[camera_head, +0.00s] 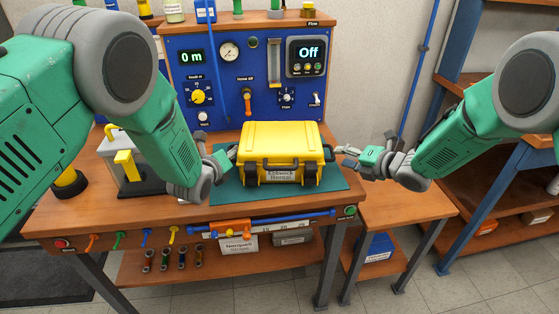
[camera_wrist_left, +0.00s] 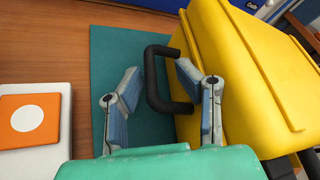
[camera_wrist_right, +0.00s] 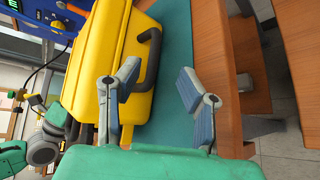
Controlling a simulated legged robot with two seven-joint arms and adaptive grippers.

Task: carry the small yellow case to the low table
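The small yellow case (camera_head: 282,150) sits upright on a teal mat (camera_head: 226,190) on the wooden workbench. It has black side handles and a label on its front. My left gripper (camera_head: 226,158) is open at the case's left side; in the left wrist view its fingers (camera_wrist_left: 158,85) stand either side of the black handle (camera_wrist_left: 150,75). My right gripper (camera_head: 343,157) is open at the right side; in the right wrist view its fingers (camera_wrist_right: 158,80) are near the right handle (camera_wrist_right: 150,62), and whether they touch it I cannot tell. A low wooden table (camera_head: 408,208) stands right of the bench.
A blue panel (camera_head: 225,95) with gauges and knobs rises behind the case. A grey-and-yellow device (camera_head: 125,165) stands at the bench's left. A blue-framed shelf (camera_head: 500,200) stands right of the low table. The low table's visible top is clear; a blue box (camera_head: 378,247) sits underneath.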

